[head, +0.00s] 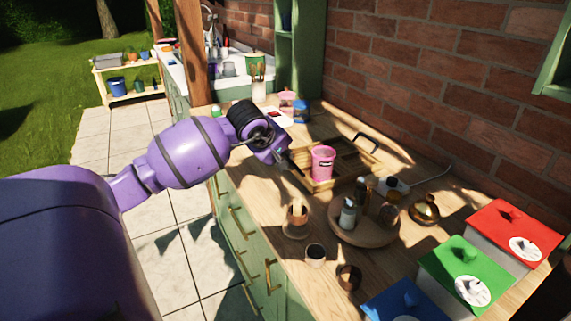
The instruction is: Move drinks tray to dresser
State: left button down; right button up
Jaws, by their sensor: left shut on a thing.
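The drinks tray (350,162) is a wooden, slatted tray with dark handles. It sits on the wooden dresser top (262,188) near the brick wall. The tray's far handle (368,142) shows clearly. My left gripper (285,157) is at the tray's near left end, shut on the tray there, apparently at the near handle. My own gripper hides that handle and the fingertips. My right gripper is not in the picture.
A round wooden board (363,236) with several bottles stands in front of the tray. Small pots (315,254) and a brass pot (424,209) are close by. Red, green (464,266) and blue lidded boxes line the right. A sink (232,72) and wooden post (190,50) are behind.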

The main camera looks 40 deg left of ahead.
pick_arm(q)
notch_tip(320, 180, down, 2)
jog(key=shift+w+f, duration=0.1)
jog(key=shift+f, duration=0.15)
jog(key=c, duration=1.9)
grip_release()
jog(key=shift+f, duration=0.1)
jog(key=shift+c, duration=0.2)
jog(key=shift+o, duration=0.2)
jog(key=shift+s+r, duration=0.25)
jog(key=v, duration=1.1)
jog(key=shift+s+r, duration=0.15)
jog(key=shift+r, duration=0.05)
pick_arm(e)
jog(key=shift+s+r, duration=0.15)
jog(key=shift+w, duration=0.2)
